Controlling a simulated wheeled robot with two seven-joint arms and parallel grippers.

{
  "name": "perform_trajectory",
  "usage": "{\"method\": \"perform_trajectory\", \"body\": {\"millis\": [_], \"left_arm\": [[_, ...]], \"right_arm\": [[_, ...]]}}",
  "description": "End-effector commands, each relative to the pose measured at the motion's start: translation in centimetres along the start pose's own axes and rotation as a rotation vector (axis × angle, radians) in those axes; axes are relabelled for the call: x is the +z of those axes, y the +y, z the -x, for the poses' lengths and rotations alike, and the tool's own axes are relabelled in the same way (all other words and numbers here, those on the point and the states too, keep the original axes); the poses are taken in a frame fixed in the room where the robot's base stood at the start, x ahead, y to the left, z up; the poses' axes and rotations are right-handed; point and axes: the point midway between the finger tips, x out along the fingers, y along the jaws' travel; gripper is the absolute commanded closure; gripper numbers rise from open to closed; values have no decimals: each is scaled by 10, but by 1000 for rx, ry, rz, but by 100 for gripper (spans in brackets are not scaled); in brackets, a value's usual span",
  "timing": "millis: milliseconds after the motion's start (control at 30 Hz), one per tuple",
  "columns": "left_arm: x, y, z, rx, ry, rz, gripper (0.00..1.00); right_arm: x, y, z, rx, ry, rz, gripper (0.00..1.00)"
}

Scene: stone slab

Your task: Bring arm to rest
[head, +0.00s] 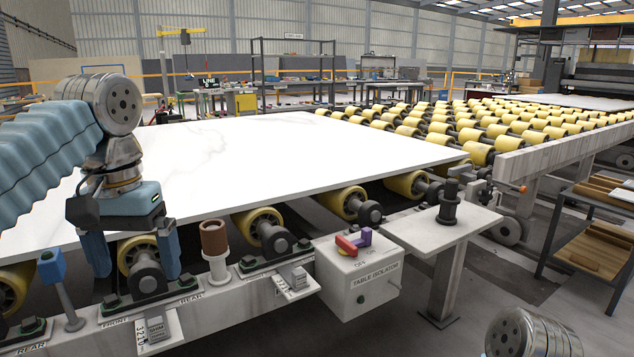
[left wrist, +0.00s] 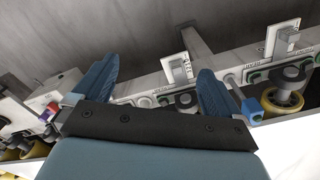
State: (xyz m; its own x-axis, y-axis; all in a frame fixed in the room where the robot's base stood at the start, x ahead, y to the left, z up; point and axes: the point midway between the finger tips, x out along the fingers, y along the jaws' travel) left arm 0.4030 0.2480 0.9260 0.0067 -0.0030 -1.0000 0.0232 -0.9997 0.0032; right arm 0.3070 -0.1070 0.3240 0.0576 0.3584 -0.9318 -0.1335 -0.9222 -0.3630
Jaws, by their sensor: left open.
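My left arm comes in from the left in the head view, over the near left edge of the slab. My left gripper (head: 132,268) points down with its two blue fingers apart and nothing between them. It is in front of the slab's near edge, above the roller frame's front rail. In the left wrist view the open fingers (left wrist: 155,82) also stand apart, with the rail and its fittings beyond them. Whether a finger touches the rail, I cannot tell. A grey metal joint of mine shows at the bottom right of the head view; my right gripper is not seen.
A white stone slab (head: 270,150) lies on yellow rollers (head: 345,202). A table isolator box (head: 357,275) with a red and purple switch (head: 354,242) is right of my left gripper. A brown-topped post (head: 215,240) stands closer. A wooden-shelved rack (head: 597,250) is at right.

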Motion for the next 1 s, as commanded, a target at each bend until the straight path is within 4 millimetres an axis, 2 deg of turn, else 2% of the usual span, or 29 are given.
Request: {"method": "perform_trajectory", "body": {"millis": [267,367,467,567,667,767,867,900,967,1000], "left_arm": [[-30,15,-38,12,-2,-33,1],[-43,22,-58,21,-2,-49,1],[-58,32,-85,35,-4,-68,1],[-74,43,-120,54,-5,-90,1],[-90,56,-164,82,-6,-110,1],[-102,73,-223,123,-12,-131,1],[-104,93,-304,183,-21,-139,1],[-101,101,-338,211,-22,-138,1],[-90,112,-389,253,-23,-126,1],[-79,119,-422,281,-22,-112,1]], "right_arm": [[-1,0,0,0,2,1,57],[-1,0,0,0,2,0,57],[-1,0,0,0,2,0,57],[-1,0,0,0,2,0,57],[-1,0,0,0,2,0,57],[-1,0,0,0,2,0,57],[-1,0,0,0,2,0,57],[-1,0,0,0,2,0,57],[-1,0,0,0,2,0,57],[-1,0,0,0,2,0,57]]}}
